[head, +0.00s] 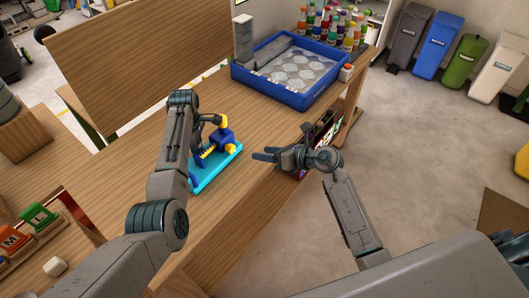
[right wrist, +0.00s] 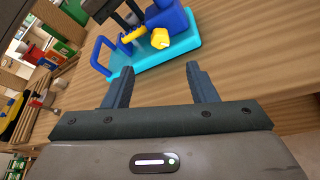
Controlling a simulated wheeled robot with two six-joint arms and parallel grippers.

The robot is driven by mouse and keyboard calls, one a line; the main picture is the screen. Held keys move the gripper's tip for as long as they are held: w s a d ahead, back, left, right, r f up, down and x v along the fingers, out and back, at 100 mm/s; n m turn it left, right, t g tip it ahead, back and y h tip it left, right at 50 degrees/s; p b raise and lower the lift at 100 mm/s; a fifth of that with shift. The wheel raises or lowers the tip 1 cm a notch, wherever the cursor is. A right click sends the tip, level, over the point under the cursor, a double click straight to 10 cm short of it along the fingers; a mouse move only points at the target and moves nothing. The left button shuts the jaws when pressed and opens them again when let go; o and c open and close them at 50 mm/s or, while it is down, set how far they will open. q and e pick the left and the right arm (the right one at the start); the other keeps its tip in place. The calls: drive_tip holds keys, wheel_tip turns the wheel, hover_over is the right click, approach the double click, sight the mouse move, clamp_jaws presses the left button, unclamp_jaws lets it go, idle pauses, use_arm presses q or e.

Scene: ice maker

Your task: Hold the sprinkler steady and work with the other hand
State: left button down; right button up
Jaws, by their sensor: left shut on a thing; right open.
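The sprinkler, with a dark blue body and yellow parts (head: 222,136), stands upright on a flat cyan base (head: 215,170) on the wooden table. It also shows at the top of the right wrist view (right wrist: 160,38). My left gripper (head: 213,122) is shut on the upper part of the sprinkler; its fingertips and exact grip are partly hidden. My right gripper (head: 262,156) is open and empty, to the right of the sprinkler near the table's edge. In the right wrist view its two fingers (right wrist: 160,85) point toward the cyan base, with a gap between.
A blue tray (head: 283,97) with round clear shapes and grey blocks stands at the table's far end. Several colourful bottles (head: 335,27) stand behind it. The wooden tabletop (head: 240,120) between tray and sprinkler is clear. Bins (head: 437,47) stand on the floor beyond.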

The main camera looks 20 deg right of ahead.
sight(233, 149)
drive_tip(key=w+a+f+n, duration=0.1)
drive_tip(key=w+a, duration=0.1)
drive_tip(key=w+a+f+n+t+h, duration=0.1)
drive_tip(key=w+a, duration=0.1)
drive_tip(key=a, duration=0.1)
drive_tip(key=w+a+f+n+h, duration=0.1)
drive_tip(key=w+a+f, duration=0.1)
drive_tip(key=w+a, duration=0.1)
drive_tip(key=shift+w+a+n, duration=0.1)
drive_tip(key=shift+a+n, duration=0.1)
drive_tip(key=shift+n, duration=0.1)
idle(0.4)
